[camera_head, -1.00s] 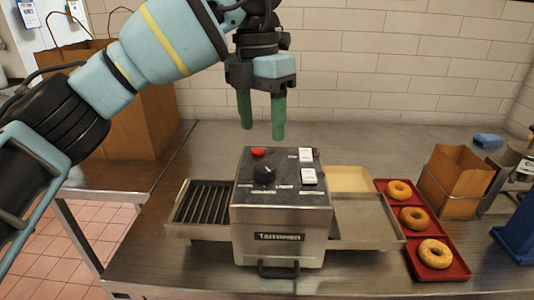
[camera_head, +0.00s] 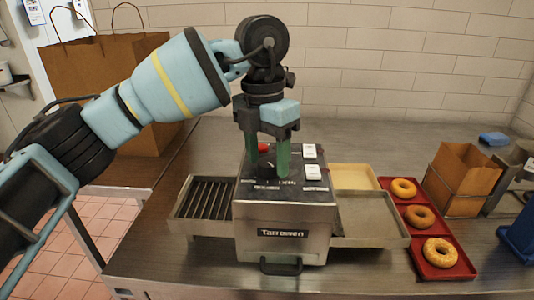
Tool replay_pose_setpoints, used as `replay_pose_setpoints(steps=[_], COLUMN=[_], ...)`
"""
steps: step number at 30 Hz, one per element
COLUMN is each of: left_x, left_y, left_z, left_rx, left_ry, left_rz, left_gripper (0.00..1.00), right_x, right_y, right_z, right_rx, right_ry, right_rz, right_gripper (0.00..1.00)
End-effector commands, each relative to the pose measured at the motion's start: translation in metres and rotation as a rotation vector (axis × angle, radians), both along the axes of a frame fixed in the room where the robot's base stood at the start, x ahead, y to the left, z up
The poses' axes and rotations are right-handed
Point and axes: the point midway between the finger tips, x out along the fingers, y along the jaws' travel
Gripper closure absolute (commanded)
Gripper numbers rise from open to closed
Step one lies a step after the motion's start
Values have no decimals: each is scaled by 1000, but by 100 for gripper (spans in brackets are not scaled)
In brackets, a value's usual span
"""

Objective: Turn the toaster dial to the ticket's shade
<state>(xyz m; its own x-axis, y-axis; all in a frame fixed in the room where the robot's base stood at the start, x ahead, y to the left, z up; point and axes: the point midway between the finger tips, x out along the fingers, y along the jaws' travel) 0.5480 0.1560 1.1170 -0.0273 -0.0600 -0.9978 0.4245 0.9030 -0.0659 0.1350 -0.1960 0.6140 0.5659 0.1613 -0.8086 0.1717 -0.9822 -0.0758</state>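The toaster (camera_head: 283,240) is a steel box with a dark sloping top panel, standing mid-counter. Its black dial (camera_head: 266,172) is on the left half of that panel and is partly hidden by my gripper. My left gripper (camera_head: 268,174) points straight down with its two green fingers apart, one on each side of the dial. I cannot tell whether the fingers touch it. The dial's setting and the small panel marks are too small to read. No ticket with a readable shade shows. My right gripper is not in view.
A red button (camera_head: 263,148) and white labels or switches (camera_head: 313,172) are close to the fingers. A slotted tray (camera_head: 190,228) is left of the toaster and a flat tray (camera_head: 372,232) right. Red trays (camera_head: 450,270) hold bagels. Paper bags (camera_head: 464,180) stand right and back left.

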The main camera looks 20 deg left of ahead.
Motion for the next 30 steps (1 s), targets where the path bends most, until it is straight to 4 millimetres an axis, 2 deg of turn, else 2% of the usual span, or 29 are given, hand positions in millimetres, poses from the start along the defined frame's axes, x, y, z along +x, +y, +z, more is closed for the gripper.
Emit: replay_pose_setpoints(steps=[1,10,20,30], left_x=[0,0,0,0], left_y=[0,0,0,0], left_z=[0,0,3,4], left_rx=[0,0,0,0], left_ry=[0,0,-1,-2], left_rz=[0,0,-62,-285], left_gripper=[48,86,86,86], right_x=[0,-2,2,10], right_y=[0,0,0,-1], right_z=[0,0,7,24], right_rx=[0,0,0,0], right_ry=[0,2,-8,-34], right_rz=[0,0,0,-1], right_gripper=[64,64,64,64])
